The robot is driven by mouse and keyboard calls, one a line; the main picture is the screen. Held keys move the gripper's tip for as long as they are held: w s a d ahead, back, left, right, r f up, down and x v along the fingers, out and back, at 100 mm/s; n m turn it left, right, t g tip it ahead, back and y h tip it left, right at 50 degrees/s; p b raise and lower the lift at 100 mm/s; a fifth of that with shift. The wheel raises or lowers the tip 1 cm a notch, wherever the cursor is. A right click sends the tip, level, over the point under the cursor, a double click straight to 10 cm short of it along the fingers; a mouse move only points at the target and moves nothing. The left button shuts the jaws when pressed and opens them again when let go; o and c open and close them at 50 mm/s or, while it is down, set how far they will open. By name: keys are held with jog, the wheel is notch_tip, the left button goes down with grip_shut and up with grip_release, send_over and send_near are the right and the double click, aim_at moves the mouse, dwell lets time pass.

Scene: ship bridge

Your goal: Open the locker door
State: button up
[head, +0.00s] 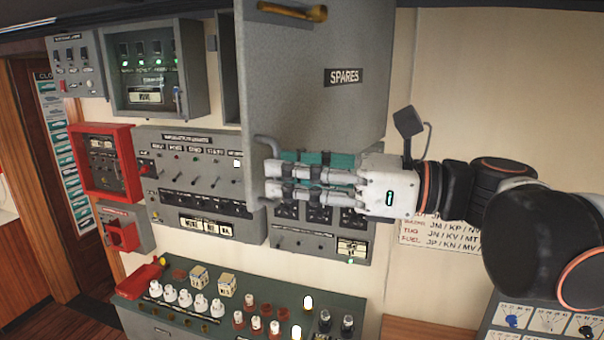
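The locker door is the large grey panel (310,100) labelled SPARES. It stands out from the wall, its left edge nearer me and its right edge farther back. A narrow dark gap shows behind its left edge, so it looks partly open. A brass-coloured handle (292,11) is near its top. My gripper (267,172) reaches leftward across the lower part of the door, its fingertips near the left edge. Whether it touches the door is unclear. The locker's inside is mostly hidden.
Grey control panels (190,165) and a red box (105,165) line the wall to the left. A console (180,325) with white and red knobs stands below. Bare wall (500,90) lies to the right of the door, with a notice under my arm.

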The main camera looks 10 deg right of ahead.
jog(key=v, duration=1.1)
jog(key=shift+d, duration=0.35)
notch_tip(320, 180, down, 37)
jog(key=s+a+n+g+h+b, duration=0.1)
jog(key=a+n+g+h+b, duration=0.15)
jog(key=n+h+b, duration=1)
jog(key=d+f+n+t+h+b, duration=0.1)
jog(key=d+f+n+b, duration=0.1)
jog(key=f+b, duration=0.5)
jog(key=d+f+n+t+h+b, duration=0.1)
jog(key=d+f+n+b, duration=0.2)
jog(key=f+b, duration=0.5)
jog(key=d+f+n+t+h+b, duration=0.1)
jog(key=f+n+b, duration=0.4)
jog(key=f, duration=0.8)
jog(key=d+h+b, duration=0.1)
jog(key=b, duration=0.2)
jog(key=shift+d, duration=0.3)
